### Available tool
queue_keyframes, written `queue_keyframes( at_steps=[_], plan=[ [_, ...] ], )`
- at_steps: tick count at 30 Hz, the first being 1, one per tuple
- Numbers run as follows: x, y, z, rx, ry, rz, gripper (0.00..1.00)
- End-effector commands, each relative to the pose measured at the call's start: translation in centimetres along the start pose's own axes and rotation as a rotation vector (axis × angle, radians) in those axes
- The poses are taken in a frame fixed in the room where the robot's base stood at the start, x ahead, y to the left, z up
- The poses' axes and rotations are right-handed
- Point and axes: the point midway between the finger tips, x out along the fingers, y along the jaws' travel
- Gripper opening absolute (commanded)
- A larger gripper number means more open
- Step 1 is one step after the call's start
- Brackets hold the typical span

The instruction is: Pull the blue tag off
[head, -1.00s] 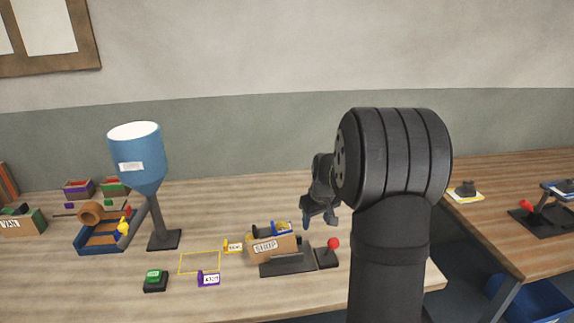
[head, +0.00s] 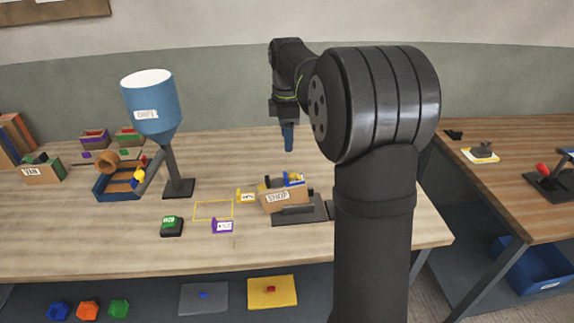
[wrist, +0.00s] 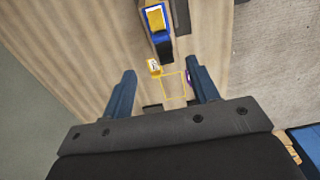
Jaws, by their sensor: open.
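A blue piece (head: 296,178) with yellow beside it shows at the top of the cardboard box marked SHOP (head: 277,199); I take it for the blue tag, but its lettering is too small to read. In the wrist view a blue-edged yellow piece (wrist: 157,19) with a small white label shows at the top, beyond my fingers. My gripper (head: 289,138) is raised above and behind the SHOP box, pointing down, clear of everything. In the wrist view its two blue fingers (wrist: 163,87) are wide apart with nothing between them.
A yellow tag (head: 247,197) and a purple tag (head: 222,226) lie near a yellow outlined square (head: 213,210). A blue hopper (head: 152,104) stands left, with a green button (head: 172,226) in front. The dark stand (head: 300,215) is beside the SHOP box.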

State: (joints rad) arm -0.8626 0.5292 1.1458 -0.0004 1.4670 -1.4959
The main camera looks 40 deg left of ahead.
Motion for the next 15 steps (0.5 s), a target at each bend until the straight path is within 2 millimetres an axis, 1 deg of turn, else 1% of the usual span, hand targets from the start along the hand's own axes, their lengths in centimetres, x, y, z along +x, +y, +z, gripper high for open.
queue_keyframes(
  at_steps=[1, 3, 9, 15],
  plan=[
    [1.2, -0.1, 0.0, 0.001, 0.000, -0.005, 0.55],
    [2.6, -0.1, 0.0, 0.001, 0.000, -0.005, 0.55],
    [6.6, -0.1, 0.0, 0.002, 0.000, -0.005, 0.55],
    [10.2, -0.1, 0.0, 0.002, 0.000, -0.003, 0.55]
  ],
)
